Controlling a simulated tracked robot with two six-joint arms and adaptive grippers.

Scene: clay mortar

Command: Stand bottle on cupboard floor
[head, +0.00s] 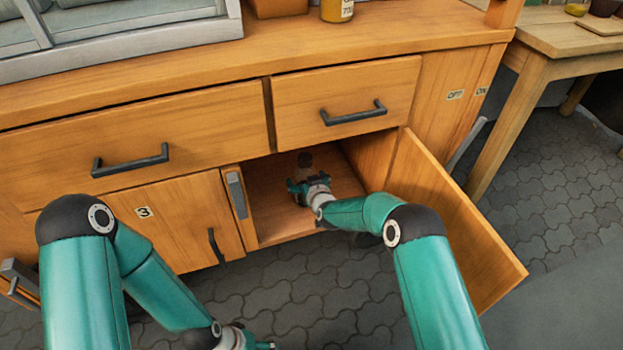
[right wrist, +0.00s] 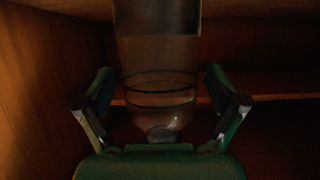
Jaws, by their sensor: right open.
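The bottle (right wrist: 158,85) is in the right wrist view, clear in its lower part with a dark band above; its top is cut off by the frame. In the head view it is a small dim shape (head: 305,159) inside the open cupboard (head: 262,192), just beyond my right gripper. My right gripper (head: 304,184) is inside the cupboard, open, with its fingers on either side of the bottle and gaps visible. Whether the bottle's base touches the cupboard floor (head: 280,225) cannot be told. My left gripper (head: 262,345) is at the bottom edge, mostly cut off.
The cupboard door (head: 455,215) stands open on the right of my right arm. Closed drawers (head: 345,100) with dark handles are above the opening. A closed door (head: 180,225) marked 3 is on the left. A yellow jar (head: 337,9) stands on the counter.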

